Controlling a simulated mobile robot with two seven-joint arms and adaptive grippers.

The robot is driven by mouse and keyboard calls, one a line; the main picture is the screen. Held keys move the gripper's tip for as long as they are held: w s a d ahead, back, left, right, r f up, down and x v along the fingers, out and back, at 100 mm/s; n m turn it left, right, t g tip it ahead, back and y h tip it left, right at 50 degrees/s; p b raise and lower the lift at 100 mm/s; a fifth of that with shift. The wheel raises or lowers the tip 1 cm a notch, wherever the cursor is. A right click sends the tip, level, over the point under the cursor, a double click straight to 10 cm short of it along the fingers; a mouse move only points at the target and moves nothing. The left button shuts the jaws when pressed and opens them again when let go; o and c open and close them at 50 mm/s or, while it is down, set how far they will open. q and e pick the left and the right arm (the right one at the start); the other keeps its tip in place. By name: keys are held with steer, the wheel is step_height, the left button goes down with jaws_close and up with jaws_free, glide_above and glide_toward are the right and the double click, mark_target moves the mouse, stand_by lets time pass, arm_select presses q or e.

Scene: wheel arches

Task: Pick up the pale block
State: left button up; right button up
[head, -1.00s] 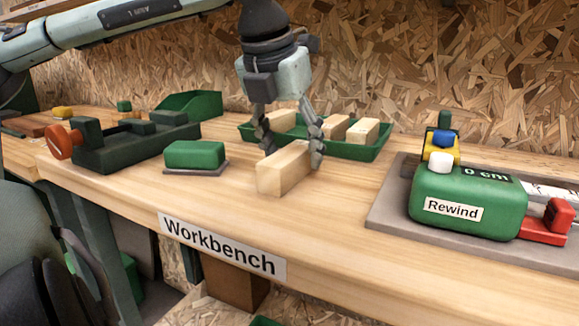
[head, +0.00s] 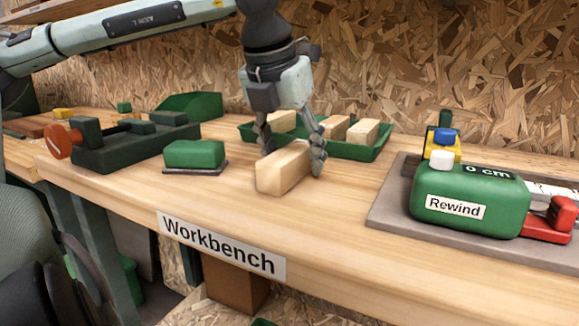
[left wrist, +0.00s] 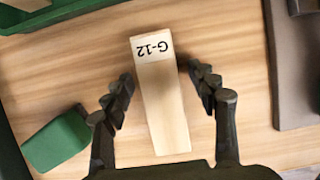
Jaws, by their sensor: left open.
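The pale block (head: 283,169) lies on the workbench in front of the green tray. In the left wrist view the pale block (left wrist: 163,98) lies between the fingers, its printed label "G-12" at the far end. My left gripper (head: 292,160) is open, with its fingers lowered on both sides of the block. The right gripper is in neither view.
A green tray (head: 376,152) with several pale blocks stands behind. A green block on a grey pad (head: 195,170) and a dark green vise (head: 130,155) are at left. A green Rewind device (head: 467,225) is at right. The bench front (head: 330,240) is clear.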

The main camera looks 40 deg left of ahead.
mark_target(297, 146)
arm_select(q)
steer(key=shift+c, duration=0.5)
jaws_close()
steer(key=shift+r+p, duration=0.35)
steer(key=shift+p, duration=0.15)
step_height(297, 146, up, 4)
steer(key=shift+f, duration=0.1)
steer(key=shift+s+a+r, duration=0.4)
steer(key=shift+s+r, duration=0.1)
steer(key=shift+r, duration=0.05)
steer(key=s+a+r, duration=0.5)
steer(key=s+a, duration=0.2)
steer(key=shift+s+r+b, duration=0.25)
steer(key=shift+r+b, duration=0.15)
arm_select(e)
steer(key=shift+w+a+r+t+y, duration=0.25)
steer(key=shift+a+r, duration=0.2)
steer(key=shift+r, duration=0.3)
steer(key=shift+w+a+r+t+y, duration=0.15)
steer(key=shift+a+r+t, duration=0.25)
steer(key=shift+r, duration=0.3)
